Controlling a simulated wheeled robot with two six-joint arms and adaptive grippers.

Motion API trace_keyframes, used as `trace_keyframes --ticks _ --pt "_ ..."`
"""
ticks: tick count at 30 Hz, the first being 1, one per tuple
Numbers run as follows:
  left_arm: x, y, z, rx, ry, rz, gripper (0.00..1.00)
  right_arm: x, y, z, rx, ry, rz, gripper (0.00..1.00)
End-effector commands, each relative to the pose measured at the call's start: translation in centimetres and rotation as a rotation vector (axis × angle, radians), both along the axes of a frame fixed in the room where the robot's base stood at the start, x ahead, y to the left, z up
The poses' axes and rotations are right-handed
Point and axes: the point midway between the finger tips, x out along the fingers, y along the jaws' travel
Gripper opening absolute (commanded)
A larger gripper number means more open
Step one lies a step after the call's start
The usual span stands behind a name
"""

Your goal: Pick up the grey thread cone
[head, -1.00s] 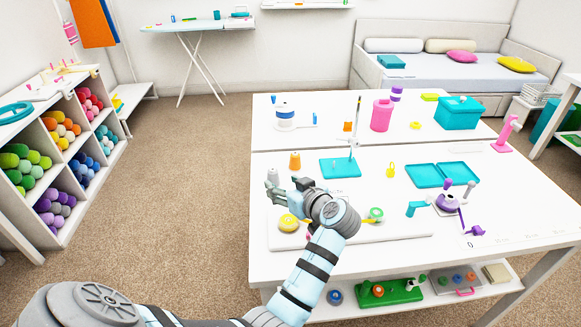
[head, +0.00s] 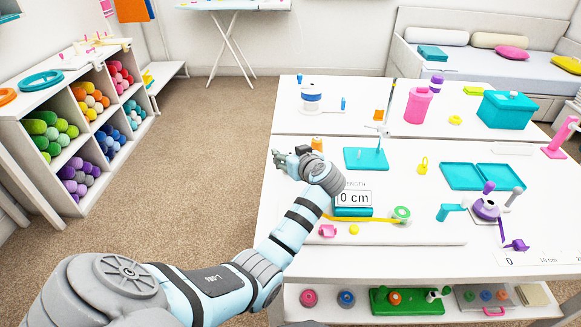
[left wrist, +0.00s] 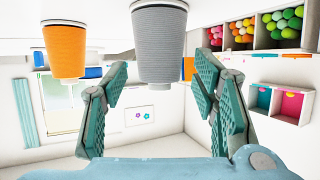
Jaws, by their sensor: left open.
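The grey thread cone (left wrist: 158,42) is in the left wrist view, where the scene is upside down. It stands with its wide end toward the white table. My left gripper (left wrist: 158,85) is open, with its two teal fingers apart on either side of the cone's narrow end; no contact shows. In the head view my left gripper (head: 284,160) is at the table's left edge, and I cannot make out the grey cone there. An orange cone (left wrist: 63,50) stands beside the grey one; it also shows in the head view (head: 317,144) just behind the gripper. My right gripper is out of view.
Yarn shelves (head: 85,135) stand left, with open carpet between.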

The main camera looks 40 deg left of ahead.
Motion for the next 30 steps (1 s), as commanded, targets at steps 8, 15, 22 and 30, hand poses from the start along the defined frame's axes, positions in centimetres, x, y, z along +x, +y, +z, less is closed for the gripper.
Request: trace_keyframes --ticks 8,15,22,30 --pt "-0.1 0.1 0.2 0.001 -0.001 0.001 0.36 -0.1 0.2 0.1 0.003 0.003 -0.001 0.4" --pt "-0.1 0.1 0.2 0.001 0.0 0.003 0.02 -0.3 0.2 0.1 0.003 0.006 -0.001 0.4" --pt "-0.1 0.1 0.3 0.0 0.0 0.003 0.02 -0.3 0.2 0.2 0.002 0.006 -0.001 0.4" --pt "-0.1 0.2 4.4 0.001 -0.006 0.003 0.02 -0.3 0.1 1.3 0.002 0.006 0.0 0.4"
